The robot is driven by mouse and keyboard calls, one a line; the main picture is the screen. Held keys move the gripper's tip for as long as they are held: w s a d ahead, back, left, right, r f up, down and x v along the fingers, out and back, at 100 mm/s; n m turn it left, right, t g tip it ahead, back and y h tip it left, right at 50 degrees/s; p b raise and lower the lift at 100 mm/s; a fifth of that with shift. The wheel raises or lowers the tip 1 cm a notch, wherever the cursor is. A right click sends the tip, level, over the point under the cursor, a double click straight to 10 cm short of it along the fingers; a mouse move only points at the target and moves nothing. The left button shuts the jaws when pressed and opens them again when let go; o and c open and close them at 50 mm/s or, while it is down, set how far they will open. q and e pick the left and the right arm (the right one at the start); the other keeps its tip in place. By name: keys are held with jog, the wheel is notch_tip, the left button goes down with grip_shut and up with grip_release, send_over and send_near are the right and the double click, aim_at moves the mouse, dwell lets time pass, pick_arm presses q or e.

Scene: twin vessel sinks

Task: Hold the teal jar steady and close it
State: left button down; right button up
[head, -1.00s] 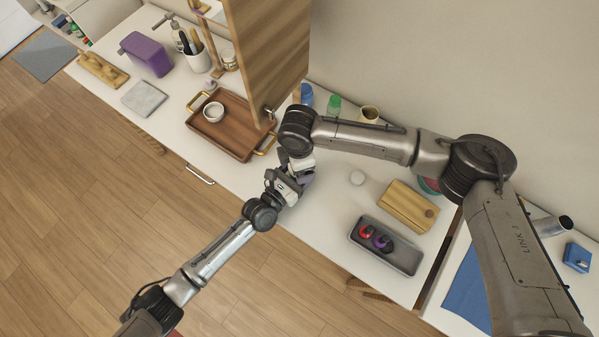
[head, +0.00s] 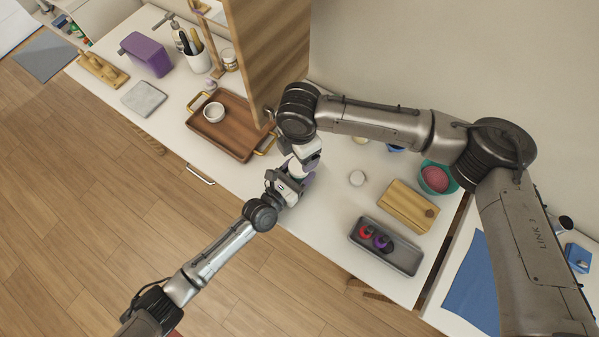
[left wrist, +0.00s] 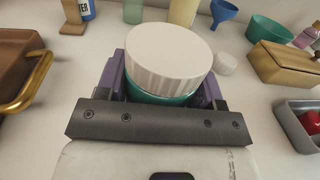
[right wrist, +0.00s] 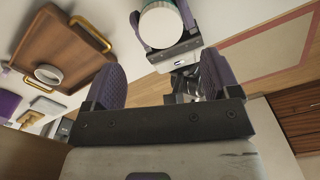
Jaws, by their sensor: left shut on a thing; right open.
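The teal jar (left wrist: 160,98) is upright between the purple-padded fingers of my left gripper (left wrist: 162,88), which is shut on it. A white ribbed lid (left wrist: 168,55) sits on top of the jar; whether it is tightened cannot be told. In the head view, my left gripper (head: 292,180) holds the jar near the counter's front, with part of the white lid (head: 296,168) showing. My right gripper (head: 308,158) is just above and beside it. In the right wrist view, my right gripper (right wrist: 155,80) is open and empty, with the lid (right wrist: 162,27) beyond its fingertips, apart from them.
A wooden tray (head: 232,143) with a small white bowl (head: 214,112) lies to the left. A small white round piece (head: 357,178), a wooden box (head: 406,206) and a grey tray (head: 385,262) lie to the right. A tall wooden panel (head: 265,50) stands behind.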

aim_at(299, 166)
jog(key=shift+f, duration=4.05)
jog(key=c, duration=1)
jog(key=shift+o, duration=0.2)
jog(key=m, duration=0.3)
jog(key=o, duration=0.8)
jog(key=shift+o, duration=1.1)
